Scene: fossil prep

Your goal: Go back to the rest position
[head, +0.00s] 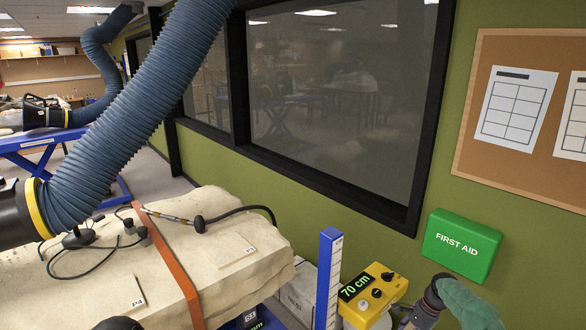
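No open or shut fingers of my left or right gripper show in the head view. A dark rounded piece (118,323) is cut off by the bottom edge at the left; I cannot tell what it is. The large pale block (235,215) fills the lower left, with an orange-brown strap (168,258) across it. A pen-like tool (168,216) and black cables lie on top of the block, along with small paper labels.
A thick blue hose (135,110) hangs over the block at the left. A blue post (328,280) and a yellow box reading 70 cm (375,293) stand right of it. A dark cylinder with a green part (465,305) is lower right. A green first aid box (461,246) is on the wall.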

